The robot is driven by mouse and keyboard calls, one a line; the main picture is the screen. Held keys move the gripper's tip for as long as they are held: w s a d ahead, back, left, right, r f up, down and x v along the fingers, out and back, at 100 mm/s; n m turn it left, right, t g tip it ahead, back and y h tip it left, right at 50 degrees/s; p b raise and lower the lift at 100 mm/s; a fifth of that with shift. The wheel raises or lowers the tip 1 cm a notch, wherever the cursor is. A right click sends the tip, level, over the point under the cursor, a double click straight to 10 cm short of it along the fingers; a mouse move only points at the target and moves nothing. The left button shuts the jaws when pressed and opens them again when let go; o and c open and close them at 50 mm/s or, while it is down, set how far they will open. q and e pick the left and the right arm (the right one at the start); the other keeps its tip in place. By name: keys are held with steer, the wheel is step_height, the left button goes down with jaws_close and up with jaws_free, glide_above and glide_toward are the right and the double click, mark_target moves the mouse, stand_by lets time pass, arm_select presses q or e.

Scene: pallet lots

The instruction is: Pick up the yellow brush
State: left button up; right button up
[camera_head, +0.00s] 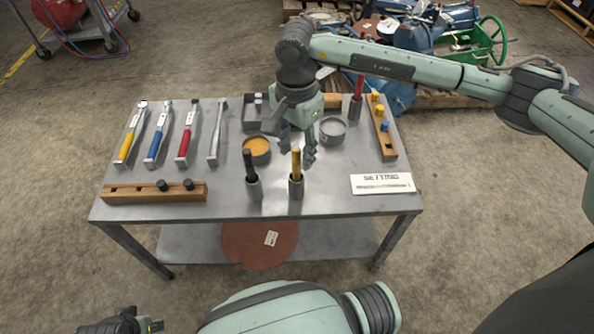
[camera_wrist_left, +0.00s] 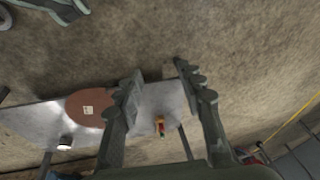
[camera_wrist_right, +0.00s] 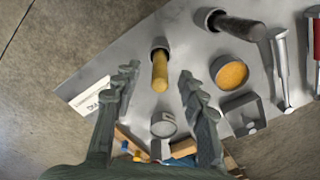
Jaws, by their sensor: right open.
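The yellow brush (camera_head: 296,163) stands upright in a small grey metal cup (camera_head: 296,189) near the front of the metal table. My right gripper (camera_head: 298,150) is above and behind it, pointing down, with its fingers apart. In the right wrist view the brush's yellow handle (camera_wrist_right: 160,72) shows between and a little beyond the open fingertips (camera_wrist_right: 158,74), with no clear contact. My left gripper (camera_head: 138,325) is low at the bottom left, away from the table. Its fingers are apart and empty in the left wrist view (camera_wrist_left: 157,72).
A dark-handled tool (camera_head: 249,163) stands in a cup left of the brush. A tin of orange material (camera_head: 257,148), an empty grey tin (camera_head: 333,129) and a red-handled tool (camera_head: 357,87) stand nearby. A sign (camera_head: 382,184) lies right; several hammer-like tools lie left. The front middle is clear.

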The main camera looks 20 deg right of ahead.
mark_target(296, 164)
step_height(296, 164, down, 4)
steer(key=shift+f, duration=0.2)
arm_select(q)
steer(key=shift+d+f, duration=0.2)
steer(key=shift+f, duration=0.6)
arm_select(e)
jaws_close()
